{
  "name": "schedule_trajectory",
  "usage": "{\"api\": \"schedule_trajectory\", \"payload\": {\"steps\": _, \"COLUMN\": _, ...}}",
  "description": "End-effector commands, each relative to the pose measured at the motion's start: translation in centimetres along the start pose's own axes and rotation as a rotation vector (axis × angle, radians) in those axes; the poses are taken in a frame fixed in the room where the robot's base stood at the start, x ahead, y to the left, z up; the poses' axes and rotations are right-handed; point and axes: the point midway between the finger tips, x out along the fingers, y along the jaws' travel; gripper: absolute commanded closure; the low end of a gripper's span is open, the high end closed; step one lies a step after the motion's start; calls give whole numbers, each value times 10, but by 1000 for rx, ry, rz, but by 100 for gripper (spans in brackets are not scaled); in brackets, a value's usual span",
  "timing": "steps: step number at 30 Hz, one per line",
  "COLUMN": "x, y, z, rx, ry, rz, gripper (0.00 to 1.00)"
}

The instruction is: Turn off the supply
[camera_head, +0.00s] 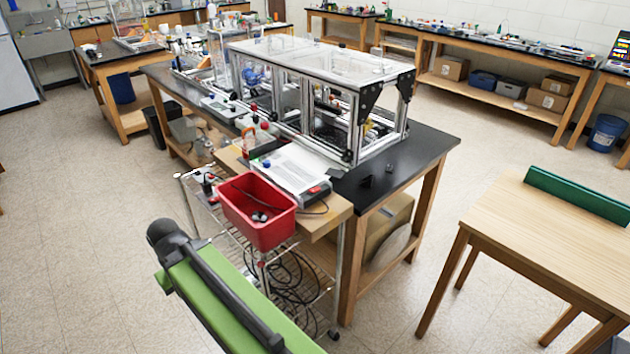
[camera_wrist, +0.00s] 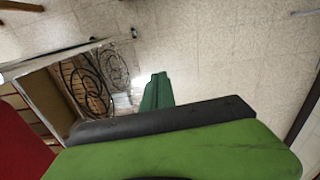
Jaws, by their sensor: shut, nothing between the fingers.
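The supply, a pale flat box (camera_head: 297,168) with a red switch (camera_head: 315,190) at its front right corner, lies on the wooden end of the bench by the metal frame. Whether the switch is on or off is too small to tell. In the wrist view, the dark green fingers of my gripper (camera_wrist: 158,78) are shut and empty, above the floor and beside a wire rack with cables. In the head view my green and black arm comes in from the bottom, short of the red bin; the fingertips cannot be made out there. The supply is not recognizable in the wrist view.
A red bin (camera_head: 259,211) stands on a wire cart (camera_head: 285,270) between my arm and the supply. The aluminium extrusion frame (camera_head: 320,62) stands behind the supply. A wooden table (camera_head: 560,225) is at right. Open floor (camera_head: 110,260) lies at left.

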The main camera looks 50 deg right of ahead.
Motion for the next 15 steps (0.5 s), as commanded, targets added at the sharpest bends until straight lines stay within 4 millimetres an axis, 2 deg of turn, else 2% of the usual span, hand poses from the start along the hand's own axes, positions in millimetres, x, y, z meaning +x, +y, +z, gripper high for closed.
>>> {"api": "schedule_trajectory", "payload": {"steps": 2, "x": -3, "y": 0, "z": 0, "rx": 0, "ry": 0, "rz": 0, "gripper": 100}}
{"api": "schedule_trajectory", "payload": {"steps": 5, "x": -26, "y": 0, "z": -2, "rx": 0, "ry": 4, "rz": 0, "gripper": 100}}
{"api": "schedule_trajectory", "payload": {"steps": 12, "x": -143, "y": 3, "z": -12, "rx": 2, "ry": 30, "rz": -1, "gripper": 100}}
{"api": "schedule_trajectory", "payload": {"steps": 15, "x": -178, "y": 7, "z": -17, "rx": 3, "ry": 42, "rz": -4, "gripper": 100}}
